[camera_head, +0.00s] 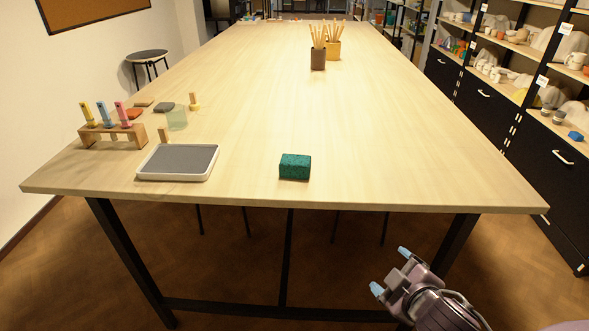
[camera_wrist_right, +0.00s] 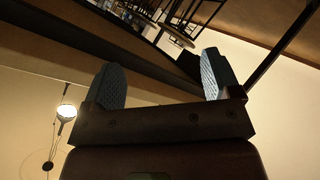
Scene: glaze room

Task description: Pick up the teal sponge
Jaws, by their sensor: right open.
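The teal sponge (camera_head: 295,167) is a small dark teal block lying on the wooden table, near its front edge and right of a grey-topped tray. My right gripper (camera_head: 389,270) is below and in front of the table's front edge, to the right of the sponge and well apart from it. Its two light-blue fingertips are spread with nothing between them. The right wrist view shows the open fingers (camera_wrist_right: 165,85) too, with no sponge in sight. My left gripper is in neither view.
The white-rimmed tray (camera_head: 142,176) and a wooden rack (camera_head: 112,139) with coloured tubes stand at the table's left. Brush pots (camera_head: 318,60) stand far back. The table's front edge (camera_head: 350,208) lies between my right gripper and the sponge. The table around the sponge is clear.

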